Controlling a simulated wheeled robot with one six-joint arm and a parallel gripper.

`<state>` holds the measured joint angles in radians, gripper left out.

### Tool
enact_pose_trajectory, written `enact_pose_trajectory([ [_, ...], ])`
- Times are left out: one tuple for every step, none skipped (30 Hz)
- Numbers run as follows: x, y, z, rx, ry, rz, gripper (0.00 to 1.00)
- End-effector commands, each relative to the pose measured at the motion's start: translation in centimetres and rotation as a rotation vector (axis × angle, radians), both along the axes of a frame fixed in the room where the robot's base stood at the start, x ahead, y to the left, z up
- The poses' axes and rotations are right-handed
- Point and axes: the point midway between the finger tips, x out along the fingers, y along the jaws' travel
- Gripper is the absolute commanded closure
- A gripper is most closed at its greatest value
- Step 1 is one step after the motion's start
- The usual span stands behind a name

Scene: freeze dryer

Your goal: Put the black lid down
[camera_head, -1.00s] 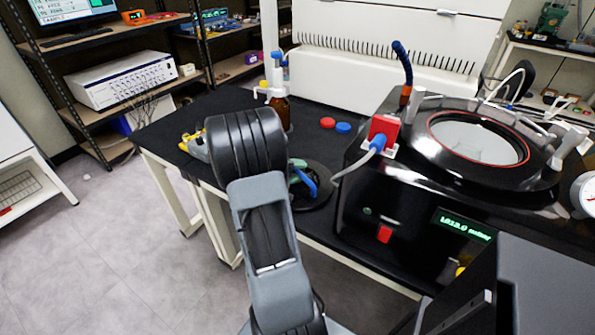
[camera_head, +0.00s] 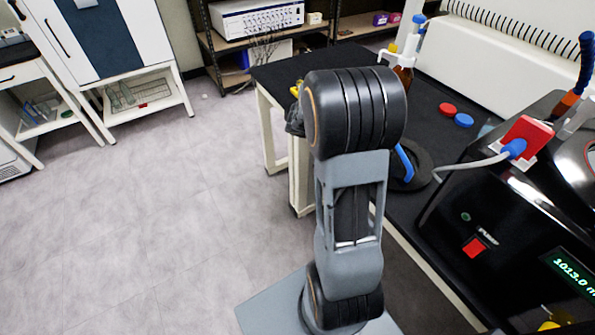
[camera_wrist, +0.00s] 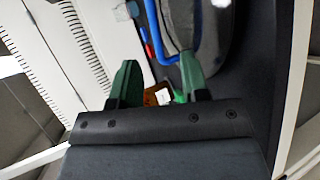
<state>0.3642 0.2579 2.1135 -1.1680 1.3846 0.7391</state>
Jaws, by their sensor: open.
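The black lid (camera_head: 424,166) is a dark round disc with a blue handle (camera_head: 403,163). It appears to lie flat on the black table, just right of my arm, which covers its left part. In the wrist view the lid (camera_wrist: 218,45) is at the top, past the right fingertip, and its blue handle (camera_wrist: 192,40) curves toward that finger. My gripper (camera_wrist: 158,78) has two green fingers, spread apart with nothing held between them. It appears clear of the handle. In the head view my gripper is hidden behind my arm.
The black machine (camera_head: 500,215) with a red plug (camera_head: 525,138) and grey cable stands right of the lid. A red cap (camera_head: 447,109), a blue cap (camera_head: 463,120) and a brown bottle (camera_head: 403,76) are farther back on the table. The floor (camera_head: 150,230) at left is open.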

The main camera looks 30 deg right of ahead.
Motion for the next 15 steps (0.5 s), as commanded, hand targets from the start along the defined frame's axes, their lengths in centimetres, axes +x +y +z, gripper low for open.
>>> enact_pose_trajectory([
  [-0.2,1.5,0.3,0.059,-0.028,0.012,0.58],
  [-0.3,2.6,0.3,0.109,-0.047,0.022,0.58],
  [-0.6,4.4,0.2,0.187,-0.075,0.040,0.58],
  [-0.7,5.9,0.2,0.252,-0.101,0.059,0.58],
  [-0.9,7.5,0.1,0.319,-0.129,0.082,0.58],
  [-1.1,9.7,0.0,0.410,-0.168,0.118,0.58],
  [-1.2,11.3,-0.1,0.476,-0.196,0.147,0.58],
  [-1.3,12.9,-0.2,0.540,-0.227,0.180,0.58],
  [-1.4,15.0,-0.2,0.621,-0.268,0.223,0.58],
  [-1.5,16.5,-0.2,0.677,-0.300,0.255,0.58],
  [-1.6,17.9,-0.2,0.731,-0.329,0.289,0.58],
  [-1.7,19.7,0.0,0.796,-0.368,0.334,0.58],
  [-1.8,20.9,0.1,0.840,-0.397,0.366,0.58],
  [-1.9,22.0,0.2,0.880,-0.422,0.395,0.58],
  [-2.0,23.3,0.4,0.926,-0.456,0.430,0.58],
])
